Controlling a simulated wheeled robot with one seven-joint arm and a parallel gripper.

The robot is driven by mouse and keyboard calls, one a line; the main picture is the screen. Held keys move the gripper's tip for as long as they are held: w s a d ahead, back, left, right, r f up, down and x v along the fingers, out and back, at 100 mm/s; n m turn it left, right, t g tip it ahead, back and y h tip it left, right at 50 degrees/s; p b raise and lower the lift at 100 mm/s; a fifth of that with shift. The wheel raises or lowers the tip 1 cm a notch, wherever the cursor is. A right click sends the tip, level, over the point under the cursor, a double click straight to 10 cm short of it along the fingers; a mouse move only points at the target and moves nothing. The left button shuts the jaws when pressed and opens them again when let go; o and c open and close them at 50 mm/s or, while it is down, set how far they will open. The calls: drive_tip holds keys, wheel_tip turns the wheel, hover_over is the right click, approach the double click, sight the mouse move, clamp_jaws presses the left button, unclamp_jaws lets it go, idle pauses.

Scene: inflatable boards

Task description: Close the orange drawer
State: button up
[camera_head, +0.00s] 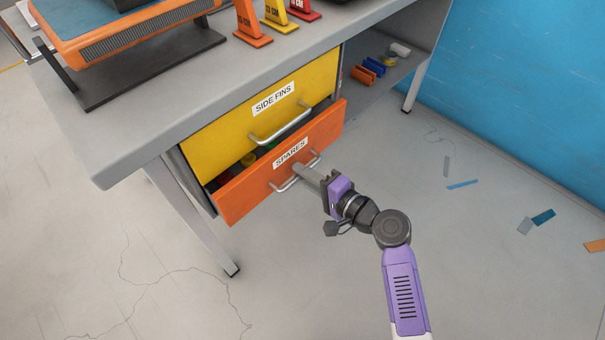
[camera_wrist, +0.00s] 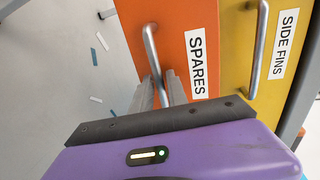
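The orange drawer (camera_head: 245,192), labelled SPARES, is the lower drawer of the grey workbench and stands partly pulled out. Some contents show in the gap behind its front. Its front also fills the middle of the wrist view (camera_wrist: 172,28). Its silver bar handle (camera_wrist: 149,42) runs between the fingers of my gripper (camera_wrist: 161,82). The fingers lie close on both sides of the bar and look shut on it. In the head view my gripper (camera_head: 302,172) reaches the drawer front from the right, and its fingertips overlap the handle.
The yellow drawer (camera_head: 222,118), labelled SIDE FINS, sits directly above and looks closed. The bench top (camera_head: 120,145) carries an orange device and small coloured signs. A bench leg (camera_head: 195,225) stands left of the drawer. The floor in front is open, with scattered strips toward the blue board (camera_head: 520,90).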

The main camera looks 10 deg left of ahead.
drive_tip(key=shift+w+a+f, duration=0.1)
drive_tip(key=shift+w+a, duration=0.05)
drive_tip(key=shift+a, duration=0.05)
clamp_jaws()
idle(1.4)
